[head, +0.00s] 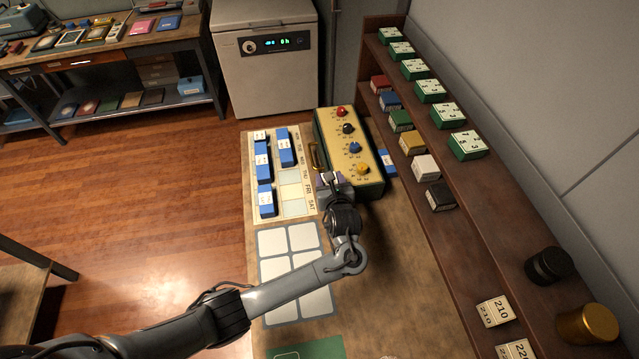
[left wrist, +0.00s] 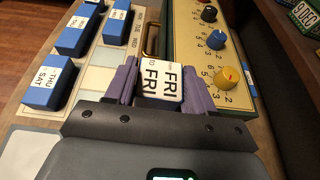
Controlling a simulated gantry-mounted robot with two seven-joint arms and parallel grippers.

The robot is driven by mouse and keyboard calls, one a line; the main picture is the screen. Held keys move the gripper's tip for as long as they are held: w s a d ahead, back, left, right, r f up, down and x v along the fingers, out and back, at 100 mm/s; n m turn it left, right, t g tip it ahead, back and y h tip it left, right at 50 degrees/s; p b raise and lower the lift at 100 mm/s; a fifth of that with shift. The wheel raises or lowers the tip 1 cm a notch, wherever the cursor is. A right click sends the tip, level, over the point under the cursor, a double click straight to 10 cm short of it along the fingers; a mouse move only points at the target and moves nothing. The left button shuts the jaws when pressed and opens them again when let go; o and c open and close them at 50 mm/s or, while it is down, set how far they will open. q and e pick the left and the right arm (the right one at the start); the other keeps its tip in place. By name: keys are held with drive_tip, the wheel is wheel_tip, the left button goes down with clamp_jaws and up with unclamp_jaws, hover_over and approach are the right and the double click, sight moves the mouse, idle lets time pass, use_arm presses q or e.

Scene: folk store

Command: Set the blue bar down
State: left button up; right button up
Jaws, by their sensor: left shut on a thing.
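My left gripper (head: 329,181) is shut on a bar with a white label reading FRI (left wrist: 161,82). The gripper is beside the cream knob panel (head: 350,151), at the right edge of the day board (head: 297,207). I cannot tell whether the bar touches anything below. Several blue bars with white labels sit on the board, one at its lower left (head: 267,200). My right gripper is not in view.
The knob panel with a brass handle (head: 315,158) stands close to the gripper. Another blue bar (head: 388,160) lies right of it. A shelf with card boxes (head: 467,144) runs along the right. White square pads (head: 305,237) lie flat nearer me.

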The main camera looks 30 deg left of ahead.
use_arm(q)
drive_tip(key=b, duration=0.3)
hover_over(292, 194)
wheel_tip(292, 194, down, 8)
drive_tip(key=shift+w, duration=0.1)
drive_tip(key=shift+f+b, duration=0.4)
drive_tip(key=shift+f, duration=1.6)
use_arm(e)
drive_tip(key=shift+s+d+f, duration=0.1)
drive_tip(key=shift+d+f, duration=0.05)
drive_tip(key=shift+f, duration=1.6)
use_arm(q)
drive_tip(key=o, duration=1)
drive_tip(key=shift+f, duration=0.15)
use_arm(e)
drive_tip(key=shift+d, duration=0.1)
use_arm(q)
drive_tip(key=shift+d+r, duration=0.1)
drive_tip(key=shift+r, duration=0.2)
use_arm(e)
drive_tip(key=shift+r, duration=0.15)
use_arm(q)
drive_tip(key=p+v, duration=0.3)
drive_tip(key=v, duration=0.8)
drive_tip(key=shift+s+d+r+p, duration=0.1)
drive_tip(key=shift+s+d+p, duration=0.15)
drive_tip(key=shift+d+p, duration=0.15)
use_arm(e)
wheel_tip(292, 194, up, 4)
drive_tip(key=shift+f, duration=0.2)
